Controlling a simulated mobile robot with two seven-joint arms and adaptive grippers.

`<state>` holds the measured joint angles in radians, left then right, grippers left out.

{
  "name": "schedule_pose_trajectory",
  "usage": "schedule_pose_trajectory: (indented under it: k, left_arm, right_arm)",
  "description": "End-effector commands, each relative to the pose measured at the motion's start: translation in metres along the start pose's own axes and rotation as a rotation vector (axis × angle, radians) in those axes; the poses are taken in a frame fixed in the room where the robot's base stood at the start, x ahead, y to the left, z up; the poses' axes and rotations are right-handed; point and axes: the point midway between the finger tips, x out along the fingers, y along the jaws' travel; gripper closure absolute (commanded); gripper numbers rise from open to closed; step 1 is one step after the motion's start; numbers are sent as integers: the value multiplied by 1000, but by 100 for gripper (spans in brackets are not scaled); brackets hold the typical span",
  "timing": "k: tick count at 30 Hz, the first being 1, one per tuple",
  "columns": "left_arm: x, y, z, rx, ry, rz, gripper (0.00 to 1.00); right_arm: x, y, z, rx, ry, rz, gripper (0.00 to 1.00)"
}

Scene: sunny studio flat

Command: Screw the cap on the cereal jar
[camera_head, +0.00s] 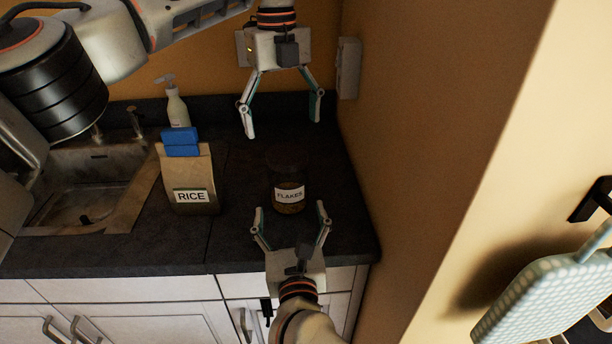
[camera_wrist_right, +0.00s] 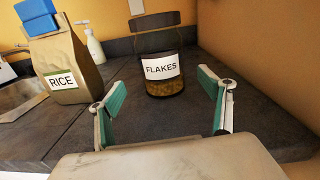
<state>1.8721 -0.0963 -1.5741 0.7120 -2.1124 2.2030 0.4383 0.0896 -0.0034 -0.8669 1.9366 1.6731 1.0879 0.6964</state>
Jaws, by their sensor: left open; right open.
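The cereal jar (camera_head: 289,195) is clear with a white FLAKES label and stands upright on the dark counter. It also shows in the right wrist view (camera_wrist_right: 163,85), with golden flakes in its lower part. A dark cap (camera_wrist_right: 154,21) sits at the jar's top; I cannot tell whether it is screwed down. In the head view the cap (camera_head: 287,155) barely stands out from the counter. My left gripper (camera_head: 283,127) is open and empty, pointing down above and behind the jar. My right gripper (camera_head: 290,208) is open and empty in front of the jar, fingers toward it.
A paper RICE bag (camera_head: 190,180) with a blue clip (camera_head: 181,142) stands left of the jar. A soap bottle (camera_head: 177,107) and a sink (camera_head: 92,190) are further left. A wall (camera_head: 400,150) closes off the right side. Bare counter (camera_head: 240,225) lies between bag and jar.

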Motion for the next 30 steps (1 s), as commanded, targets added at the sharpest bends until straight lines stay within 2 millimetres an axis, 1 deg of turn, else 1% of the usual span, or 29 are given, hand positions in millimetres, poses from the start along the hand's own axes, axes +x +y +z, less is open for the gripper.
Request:
schedule_pose_trajectory:
  k: [5,17,20,23,30]
  left_arm:
    - [-4,2,3,-9,-19,9,14]
    - [-4,2,4,-9,-20,10,14]
    - [-4,2,4,-9,-20,10,14]
    - [-4,2,4,-9,-20,10,14]
    - [-4,2,3,-9,-20,10,14]
  right_arm:
    - [-4,5,0,11,3,9,21]
    - [-3,5,1,11,3,9,21]
    - [3,5,1,10,1,8,21]
    - [15,5,2,9,1,7,21]
    - [50,5,1,9,1,8,21]
